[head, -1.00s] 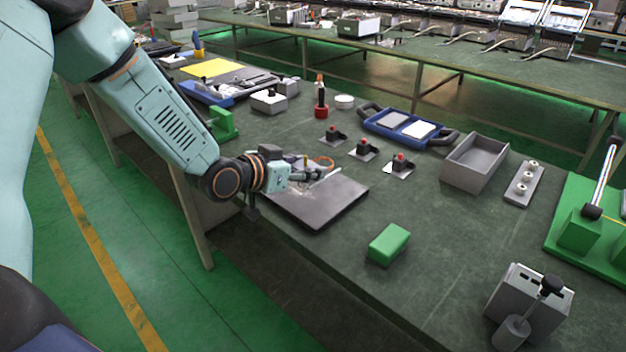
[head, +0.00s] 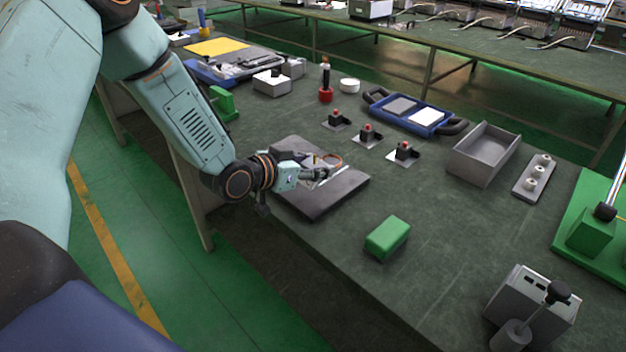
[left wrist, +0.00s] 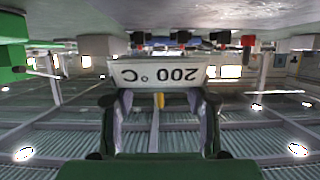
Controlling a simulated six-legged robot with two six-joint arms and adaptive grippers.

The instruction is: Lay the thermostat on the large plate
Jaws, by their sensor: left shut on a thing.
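My left gripper (head: 322,173) is shut on the thermostat, over the dark grey large plate (head: 318,205) at the near table edge. The thermostat shows in the left wrist view as a pale block marked "200 °C" (left wrist: 185,74), upside down between the fingertips (left wrist: 160,102). A small yellow part shows below the label. In the head view an orange loop (head: 333,157) shows beside the fingers, and the fingers hide most of the thermostat. I cannot tell whether the thermostat touches the plate. My right gripper is not in view.
A green block (head: 387,238) lies right of the plate. Several small red-topped parts (head: 368,136) stand behind it. The table between the plate and green block is clear.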

